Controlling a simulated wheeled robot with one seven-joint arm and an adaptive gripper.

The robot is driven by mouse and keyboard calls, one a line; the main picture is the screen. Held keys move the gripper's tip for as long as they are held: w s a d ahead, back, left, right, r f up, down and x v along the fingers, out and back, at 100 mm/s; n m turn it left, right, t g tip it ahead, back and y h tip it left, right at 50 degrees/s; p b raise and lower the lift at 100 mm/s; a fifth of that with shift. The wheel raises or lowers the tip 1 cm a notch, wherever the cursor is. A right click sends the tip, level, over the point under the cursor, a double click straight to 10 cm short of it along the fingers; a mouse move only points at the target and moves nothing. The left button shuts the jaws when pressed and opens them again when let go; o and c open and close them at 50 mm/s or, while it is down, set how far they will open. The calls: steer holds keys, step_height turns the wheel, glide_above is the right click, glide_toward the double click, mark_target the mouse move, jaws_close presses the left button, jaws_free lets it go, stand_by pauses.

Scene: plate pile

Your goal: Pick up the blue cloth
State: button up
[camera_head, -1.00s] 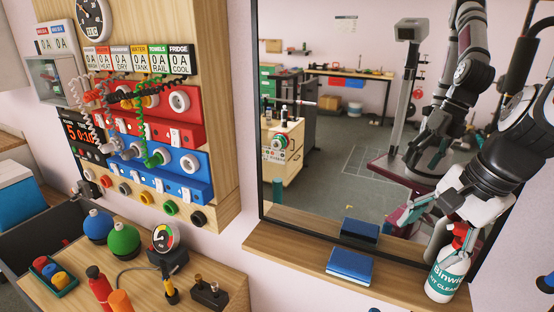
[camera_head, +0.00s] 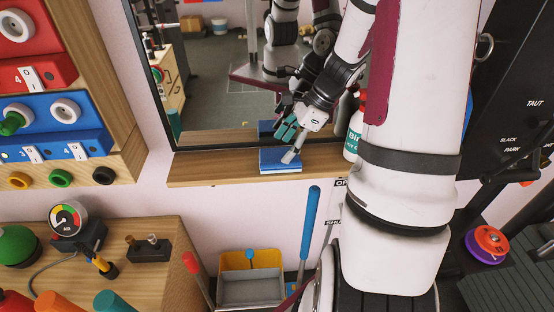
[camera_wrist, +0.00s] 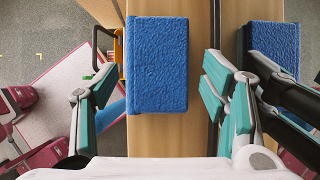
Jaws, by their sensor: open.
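The blue cloth (camera_head: 276,164) is a flat, folded rectangular block lying on the wooden ledge below the mirror. In the wrist view the cloth (camera_wrist: 158,62) is large and textured, with its long side running away from me. My gripper (camera_head: 289,144) is at the cloth, with a fingertip overlapping its right part in the head view. In the wrist view my gripper (camera_wrist: 160,72) is open, with one teal finger on each side of the cloth. A gap shows between the right finger and the cloth; contact on the left is unclear.
The mirror (camera_head: 215,100) rises behind the ledge (camera_head: 215,170) and reflects the cloth and arm. A white spray bottle (camera_head: 352,143) stands right of my gripper, partly hidden by my arm. A yellow-and-grey bin (camera_head: 252,286) and a blue-handled tool (camera_head: 309,222) are below. The ledge's left part is clear.

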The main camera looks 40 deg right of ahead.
mark_target(278, 155)
steer(key=shift+x, duration=2.05)
steer(key=shift+s+f, duration=0.15)
steer(key=shift+f, duration=0.05)
steer(key=shift+s, duration=0.1)
steer(key=c, duration=1)
steer(key=shift+f, duration=0.1)
steer(key=shift+r, duration=0.6)
step_height(278, 155, up, 3)
steer(key=shift+f, duration=0.25)
steer(key=s, duration=0.5)
steer(key=s+r, duration=0.1)
steer(key=s, duration=1)
steer(key=shift+d+r, duration=0.1)
steer(key=shift+r, duration=0.25)
